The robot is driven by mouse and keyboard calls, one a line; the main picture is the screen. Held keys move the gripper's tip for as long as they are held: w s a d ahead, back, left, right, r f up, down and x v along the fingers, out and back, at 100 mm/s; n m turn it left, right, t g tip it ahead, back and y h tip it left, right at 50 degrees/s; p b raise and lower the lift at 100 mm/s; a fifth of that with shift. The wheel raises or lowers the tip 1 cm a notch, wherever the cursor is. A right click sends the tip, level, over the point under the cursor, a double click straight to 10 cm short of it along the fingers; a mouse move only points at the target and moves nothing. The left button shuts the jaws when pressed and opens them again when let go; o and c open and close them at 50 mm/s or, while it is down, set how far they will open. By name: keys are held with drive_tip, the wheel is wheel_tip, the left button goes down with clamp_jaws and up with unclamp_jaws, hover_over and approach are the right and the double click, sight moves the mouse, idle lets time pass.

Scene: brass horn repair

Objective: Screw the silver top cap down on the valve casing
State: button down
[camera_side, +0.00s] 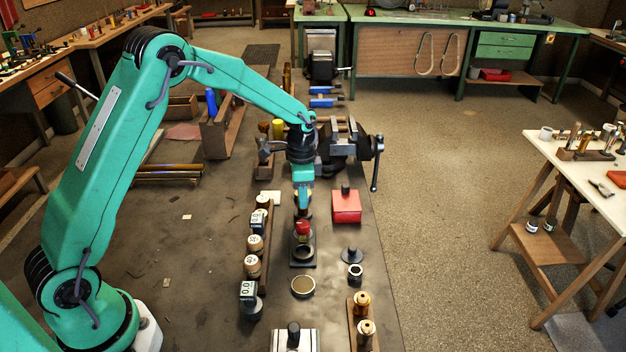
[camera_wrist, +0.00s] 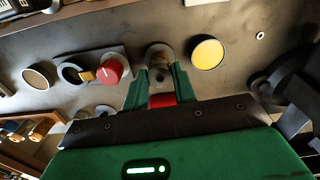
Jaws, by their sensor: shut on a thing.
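My gripper (camera_side: 302,204) points down over the row of parts at the middle of the bench. In the wrist view its two green fingers (camera_wrist: 159,82) are closed around a small round grey-and-brown piece, which appears to be the silver top cap (camera_wrist: 160,70). A round grey-rimmed brownish part, probably the valve casing (camera_wrist: 157,53), shows right at the fingertips. The fingers hide most of both in the side view. I cannot tell whether the cap is seated or level on the casing.
A red knob-like piece (camera_side: 303,228) and a dark ring (camera_side: 303,252) stand close in front of my gripper. A red box (camera_side: 346,205) is to the right. A dark vise (camera_side: 345,148) stands behind. Bare bench lies farther left.

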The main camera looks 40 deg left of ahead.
drive_tip(key=shift+m, duration=1.9)
drive_tip(key=shift+m, duration=0.3)
drive_tip(key=shift+m, duration=1.7)
drive_tip(key=c, duration=0.9)
unclamp_jaws()
